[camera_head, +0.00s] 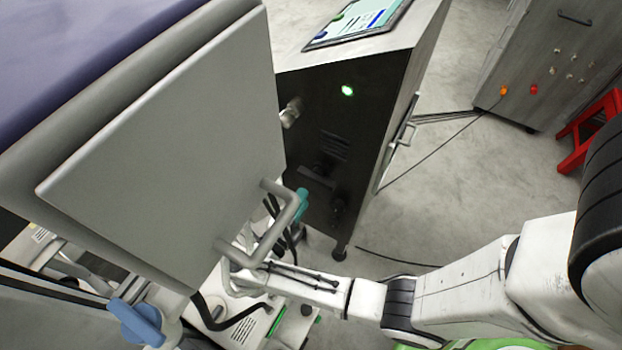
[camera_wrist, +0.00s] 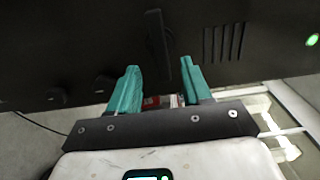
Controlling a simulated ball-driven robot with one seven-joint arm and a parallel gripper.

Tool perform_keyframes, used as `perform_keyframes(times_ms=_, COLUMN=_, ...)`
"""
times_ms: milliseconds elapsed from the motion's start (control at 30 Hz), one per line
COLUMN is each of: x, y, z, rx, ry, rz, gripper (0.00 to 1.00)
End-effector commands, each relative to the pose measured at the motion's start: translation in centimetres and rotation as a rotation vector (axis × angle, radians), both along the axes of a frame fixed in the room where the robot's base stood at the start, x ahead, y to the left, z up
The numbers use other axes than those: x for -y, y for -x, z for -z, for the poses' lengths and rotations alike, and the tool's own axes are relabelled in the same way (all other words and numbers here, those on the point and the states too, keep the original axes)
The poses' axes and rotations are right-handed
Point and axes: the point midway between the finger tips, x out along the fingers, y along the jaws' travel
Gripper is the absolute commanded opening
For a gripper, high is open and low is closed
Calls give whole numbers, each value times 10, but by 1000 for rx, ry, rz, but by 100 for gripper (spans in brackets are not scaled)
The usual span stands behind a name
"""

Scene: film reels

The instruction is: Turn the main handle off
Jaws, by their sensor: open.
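The main handle (camera_wrist: 157,50) is a dark bar on the black panel (camera_wrist: 80,45) of a metal cabinet. It stands upright in the wrist view, ahead of and between the fingertips of my gripper (camera_wrist: 160,67). In the head view the handle (camera_head: 317,178) is a dim dark shape below the vents. My gripper (camera_head: 301,201) has teal fingers, open and empty, in front of the panel's lower part. A gap to the handle seems to remain, but contact is hard to judge. The grey door hides part of my gripper in the head view.
A large grey door (camera_head: 175,150) with a metal pull handle (camera_head: 265,230) stands close left of my gripper. The panel carries a green light (camera_head: 347,90), vents (camera_wrist: 222,43) and dark knobs (camera_wrist: 105,88). Cables cross the floor; open floor (camera_head: 450,180) lies right.

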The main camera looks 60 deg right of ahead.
Motion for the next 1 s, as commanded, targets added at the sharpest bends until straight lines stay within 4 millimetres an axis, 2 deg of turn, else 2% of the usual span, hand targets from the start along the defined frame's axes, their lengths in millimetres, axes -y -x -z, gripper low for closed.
perform_keyframes(times_ms=200, x=40, y=0, z=-1, rx=-1, ry=-1, rz=4, gripper=49)
perform_keyframes(times_ms=400, x=63, y=-2, z=-1, rx=-1, ry=0, rz=1, gripper=49)
perform_keyframes(times_ms=800, x=70, y=-2, z=0, rx=0, ry=0, rz=0, gripper=49)
perform_keyframes(times_ms=1000, x=70, y=-2, z=0, rx=0, ry=-1, rz=-1, gripper=31)
